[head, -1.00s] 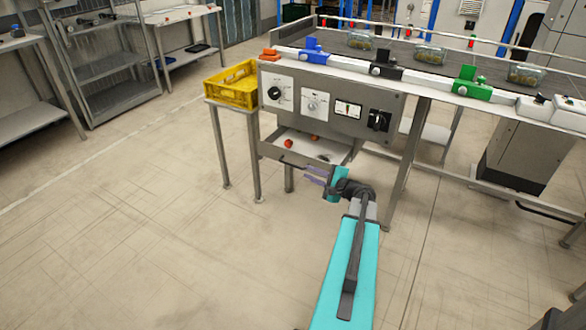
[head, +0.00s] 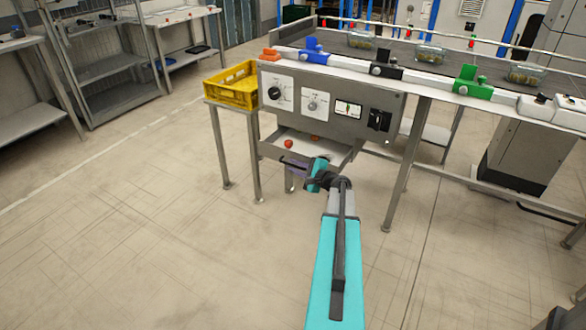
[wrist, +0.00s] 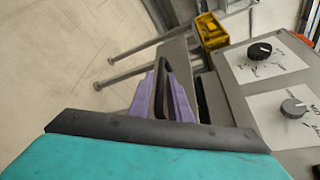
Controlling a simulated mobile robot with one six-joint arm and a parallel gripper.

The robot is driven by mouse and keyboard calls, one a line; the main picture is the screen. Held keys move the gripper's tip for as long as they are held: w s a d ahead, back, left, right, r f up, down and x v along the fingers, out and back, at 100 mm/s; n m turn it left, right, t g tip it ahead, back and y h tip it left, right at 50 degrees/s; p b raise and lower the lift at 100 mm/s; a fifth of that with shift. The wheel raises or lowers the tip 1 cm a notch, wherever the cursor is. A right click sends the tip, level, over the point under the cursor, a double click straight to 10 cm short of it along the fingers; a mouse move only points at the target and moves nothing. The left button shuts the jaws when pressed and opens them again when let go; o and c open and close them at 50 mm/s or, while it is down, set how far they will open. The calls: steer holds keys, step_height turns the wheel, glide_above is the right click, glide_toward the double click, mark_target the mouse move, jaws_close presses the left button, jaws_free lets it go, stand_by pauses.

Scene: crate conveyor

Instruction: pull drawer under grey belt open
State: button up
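The drawer (head: 335,159) hangs under the control panel below the grey belt (head: 393,48). It stands partly out, and I look down into its pale inside. A dark bar handle (head: 291,161) is on its front. In the wrist view the fingers (wrist: 162,92) lie on both sides of a dark bar (wrist: 160,90), which looks like the handle. Whether they press on it is not clear. The far part of the drawer is hidden under the panel.
A red round object (head: 289,144) lies in the drawer. A yellow crate (head: 232,87) sits on a stand to the left. The panel (head: 335,100) with knobs is above the drawer. Table legs stand on both sides. The floor in front is clear.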

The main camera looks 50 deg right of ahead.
steer(key=shift+c, duration=0.3)
jaws_close()
steer(key=s+a+b, duration=0.3)
steer(key=a+b, duration=0.1)
steer(key=a, duration=0.9)
steer(key=shift+s+a, duration=0.15)
steer(key=shift+o, duration=0.3)
jaws_free()
